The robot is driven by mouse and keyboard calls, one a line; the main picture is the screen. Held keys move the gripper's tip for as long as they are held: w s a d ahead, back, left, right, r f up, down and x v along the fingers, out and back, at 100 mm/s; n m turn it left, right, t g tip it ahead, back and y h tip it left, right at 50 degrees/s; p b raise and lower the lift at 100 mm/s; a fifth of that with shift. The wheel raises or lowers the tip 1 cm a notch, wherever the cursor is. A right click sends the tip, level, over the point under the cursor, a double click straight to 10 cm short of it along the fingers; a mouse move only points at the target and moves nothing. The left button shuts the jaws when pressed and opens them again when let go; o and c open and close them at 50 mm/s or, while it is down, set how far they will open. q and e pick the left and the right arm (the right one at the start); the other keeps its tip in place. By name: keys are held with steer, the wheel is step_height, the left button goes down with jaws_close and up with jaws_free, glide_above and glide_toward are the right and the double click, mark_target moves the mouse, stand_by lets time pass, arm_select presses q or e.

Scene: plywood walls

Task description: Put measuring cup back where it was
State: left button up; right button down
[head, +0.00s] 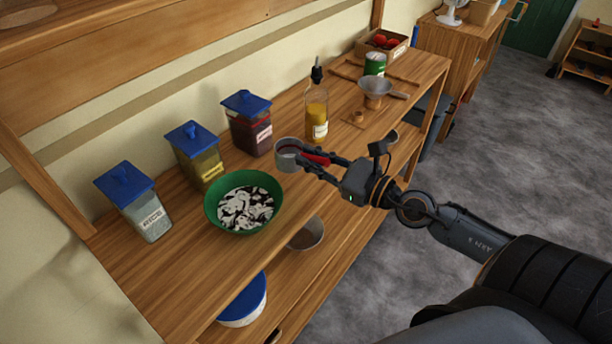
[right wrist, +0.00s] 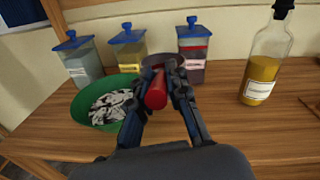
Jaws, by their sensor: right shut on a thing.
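The measuring cup (head: 287,153) is a grey metal cup with a red handle. My right gripper (head: 311,161) is shut on its red handle, which also shows in the right wrist view (right wrist: 156,91). The cup is over the wooden shelf top (head: 170,280), right of the green bowl and in front of the jar with dark red contents. I cannot tell whether its bottom touches the wood. In the right wrist view the fingers hide part of the cup. My left gripper is not in view.
A green bowl (head: 274,206) with black and white pieces is left of the cup. Three blue-lidded jars, one labelled rice (head: 143,212), line the wall. An oil bottle (head: 316,115) and a funnel (head: 375,88) stand right. Lower shelf holds a bowl (head: 306,235) and blue-lidded tub (head: 244,303).

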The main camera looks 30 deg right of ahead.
steer(key=w+d+f+b, duration=0.1)
steer(key=w+f+b, duration=0.2)
steer(key=w+d+f+b, duration=0.1)
steer(key=w+f+b, duration=0.1)
steer(key=shift+d+f, duration=0.2)
steer(key=shift+d, duration=0.1)
steer(key=shift+w+d+f+b, duration=0.15)
steer(key=shift+f+b, duration=0.1)
steer(key=shift+b, duration=0.05)
steer(key=shift+w+d+f, duration=0.1)
steer(key=shift+w+f, duration=0.1)
steer(key=shift+f, duration=0.05)
steer(key=shift+w+d+f+b, duration=0.1)
steer(key=shift+w+f+b, duration=0.05)
steer(key=shift+f+b, duration=0.45)
steer(key=shift+w+f+b, duration=0.1)
steer(key=shift+f+b, duration=0.25)
steer(key=shift+f, duration=0.65)
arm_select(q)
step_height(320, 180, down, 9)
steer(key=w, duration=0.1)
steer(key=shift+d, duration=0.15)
arm_select(e)
steer(key=shift+f, duration=0.1)
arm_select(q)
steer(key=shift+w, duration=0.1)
